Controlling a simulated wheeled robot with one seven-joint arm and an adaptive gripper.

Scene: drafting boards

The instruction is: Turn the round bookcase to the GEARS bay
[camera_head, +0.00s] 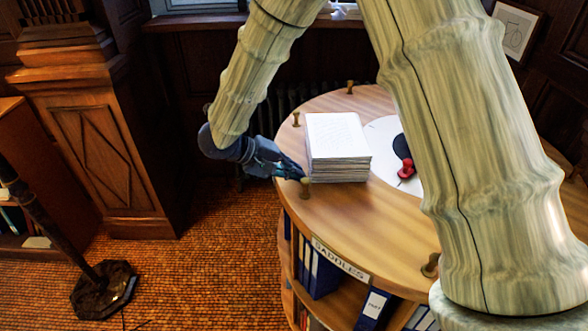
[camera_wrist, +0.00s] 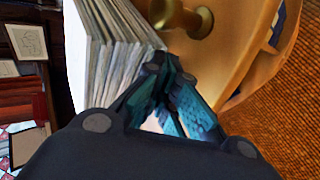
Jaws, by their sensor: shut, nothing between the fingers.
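The round bookcase (camera_head: 370,235) has a wooden top with several brass knobs around its rim. My gripper (camera_head: 298,174) is shut and empty at the left rim, close beside a brass knob (camera_head: 305,188). In the wrist view the gripper fingers (camera_wrist: 165,75) are together, and the knob (camera_wrist: 183,18) stands just beyond them. I cannot tell whether they touch it. My arm hides the right part of the bookcase.
A stack of white paper (camera_head: 338,145) stands on the top, right beside my gripper. A dark stand base (camera_head: 104,288) is on the carpet at left.

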